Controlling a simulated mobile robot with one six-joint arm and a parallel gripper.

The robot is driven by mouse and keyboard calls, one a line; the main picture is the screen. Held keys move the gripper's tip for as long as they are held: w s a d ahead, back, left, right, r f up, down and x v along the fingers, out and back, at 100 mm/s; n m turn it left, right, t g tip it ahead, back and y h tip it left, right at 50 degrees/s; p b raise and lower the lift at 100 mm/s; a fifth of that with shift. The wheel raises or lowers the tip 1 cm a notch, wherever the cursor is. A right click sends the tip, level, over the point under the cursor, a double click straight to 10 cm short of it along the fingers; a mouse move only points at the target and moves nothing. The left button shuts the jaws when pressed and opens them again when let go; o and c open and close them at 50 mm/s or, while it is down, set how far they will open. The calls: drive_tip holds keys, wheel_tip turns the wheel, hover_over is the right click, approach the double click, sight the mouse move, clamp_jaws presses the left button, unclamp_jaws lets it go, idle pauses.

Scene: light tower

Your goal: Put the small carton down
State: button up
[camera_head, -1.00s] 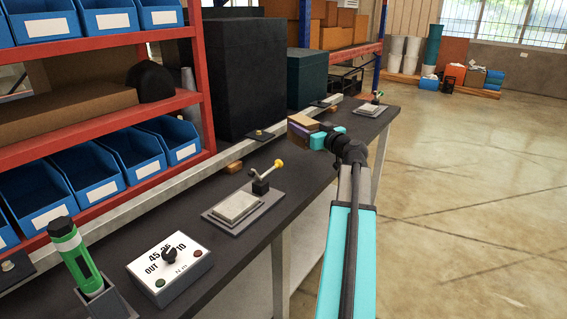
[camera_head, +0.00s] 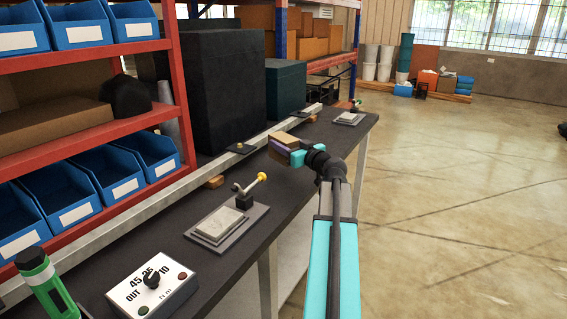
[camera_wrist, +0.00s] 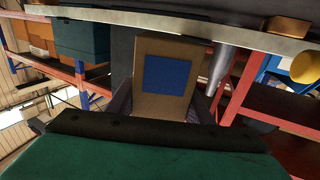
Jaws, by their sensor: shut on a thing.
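The small carton is a brown box (camera_head: 284,141). In the wrist view the carton (camera_wrist: 167,78) shows a blue square on its face and sits between the two fingers. My gripper (camera_head: 289,151) is shut on it. In the head view it holds the carton over the right part of the dark workbench (camera_head: 262,226). I cannot tell for sure whether the carton touches the bench, though it appears to be above it. The fingertips are partly hidden behind the carton.
A clamp fixture with a yellow knob (camera_head: 228,222) stands on the bench nearer me; another plate (camera_head: 349,118) lies farther back. A dial box (camera_head: 152,288) and a green tool (camera_head: 44,281) are at lower left. Bin shelves (camera_head: 60,195) line the left.

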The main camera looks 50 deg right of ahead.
sight(284, 159)
drive_tip(key=shift+f, duration=1.4)
drive_tip(key=shift+f, duration=0.1)
drive_tip(key=shift+f, duration=1.8)
drive_tip(key=shift+f+b, duration=0.1)
drive_tip(key=shift+b, duration=0.2)
drive_tip(key=o, duration=1.1)
drive_tip(key=shift+r+p, duration=0.2)
drive_tip(key=shift+p, duration=0.15)
drive_tip(key=shift+s+f, duration=0.1)
drive_tip(key=shift+s, duration=0.3)
drive_tip(key=s, duration=0.3)
drive_tip(key=s+a+b, duration=0.1)
drive_tip(key=s, duration=0.7)
drive_tip(key=shift+a, duration=0.4)
drive_tip(key=shift+s, duration=0.1)
